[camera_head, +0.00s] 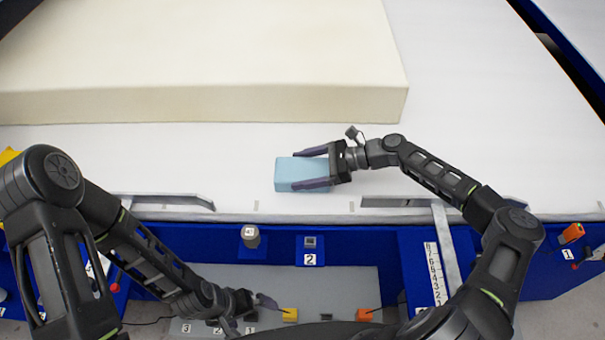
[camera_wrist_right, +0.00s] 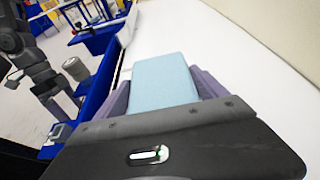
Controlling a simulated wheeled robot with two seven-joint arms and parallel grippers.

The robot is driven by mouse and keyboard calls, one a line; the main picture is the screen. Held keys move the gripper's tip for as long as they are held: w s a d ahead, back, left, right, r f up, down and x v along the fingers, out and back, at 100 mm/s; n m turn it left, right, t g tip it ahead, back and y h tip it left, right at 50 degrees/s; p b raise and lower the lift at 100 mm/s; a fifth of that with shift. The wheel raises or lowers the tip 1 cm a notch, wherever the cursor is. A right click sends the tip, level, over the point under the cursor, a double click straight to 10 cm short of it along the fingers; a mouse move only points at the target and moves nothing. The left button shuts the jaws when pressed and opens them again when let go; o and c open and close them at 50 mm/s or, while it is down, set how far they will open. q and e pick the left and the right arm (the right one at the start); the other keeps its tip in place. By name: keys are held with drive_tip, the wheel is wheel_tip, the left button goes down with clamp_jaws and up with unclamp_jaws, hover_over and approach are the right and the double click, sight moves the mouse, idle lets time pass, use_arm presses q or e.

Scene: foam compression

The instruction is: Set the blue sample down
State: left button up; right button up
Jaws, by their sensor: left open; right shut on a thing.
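The blue sample (camera_head: 287,174) is a light blue block over the white table top in the head view. My right gripper (camera_head: 312,168) is shut on it, with one finger along its far side and one along its near side. The sample (camera_wrist_right: 164,78) also shows between the fingers in the right wrist view. I cannot tell whether its underside touches the table. My left gripper (camera_head: 262,305) is low at the bottom of the head view, over the grey lower shelf and away from the sample. It is open, partly hidden by its own arm.
A large cream foam block (camera_head: 210,95) lies behind the sample on the white table (camera_head: 480,110). Metal rails (camera_head: 170,199) run along the table's front edge. Below are blue panels, a small weight (camera_head: 250,236), and yellow (camera_head: 290,315) and orange (camera_head: 364,315) blocks. The table right of the foam is clear.

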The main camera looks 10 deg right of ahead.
sight(303, 169)
drive_tip(key=c, duration=0.8)
drive_tip(key=shift+o, duration=0.2)
wheel_tip(303, 169, up, 10)
drive_tip(key=shift+b, duration=0.8)
